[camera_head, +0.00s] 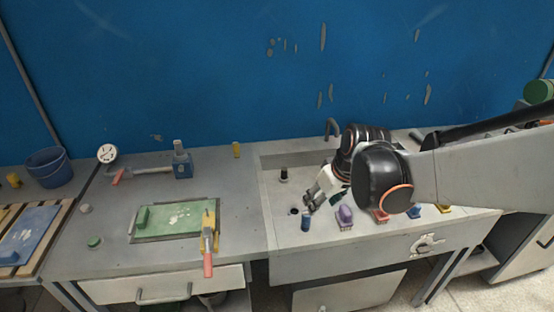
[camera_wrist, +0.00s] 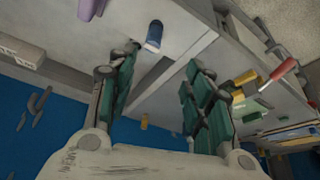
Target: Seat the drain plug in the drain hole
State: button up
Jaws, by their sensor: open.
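A small dark round spot that looks like the drain hole (camera_head: 293,211) is in the pale sink area, left of my gripper. A short black upright piece (camera_head: 284,174), perhaps the drain plug, stands behind it; I cannot tell for certain. My gripper (camera_head: 309,201) is open and low over the sink area, just right of the hole. In the wrist view, my gripper (camera_wrist: 160,90) has its green-padded fingers wide apart with nothing held. A blue cylinder (camera_head: 306,222) stands in front of my gripper; it also shows beyond the fingers in the wrist view (camera_wrist: 154,36).
A purple piece (camera_head: 344,216) and several coloured pieces stand along the sink's front to the right. A tap (camera_head: 333,128) rises at the back.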

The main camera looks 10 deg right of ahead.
aim_at(308, 214)
jog(key=shift+n+g, duration=0.3)
jog(key=shift+n, duration=0.1)
jog(key=x, duration=0.3)
jog(key=w+b+x, duration=0.1)
jog(key=x, duration=0.3)
jog(key=w+b+x, duration=0.1)
jog(key=x, duration=0.3)
jog(key=shift+d+r, duration=0.2)
jog(key=shift+r, duration=0.25)
jog(key=b+x, duration=0.1)
jog(key=x, duration=0.1)
jog(key=b+x, duration=0.2)
jog(key=x, duration=0.1)
jog(key=shift+d+f, duration=0.2)
jog(key=shift+r, duration=0.1)
grip_shut()
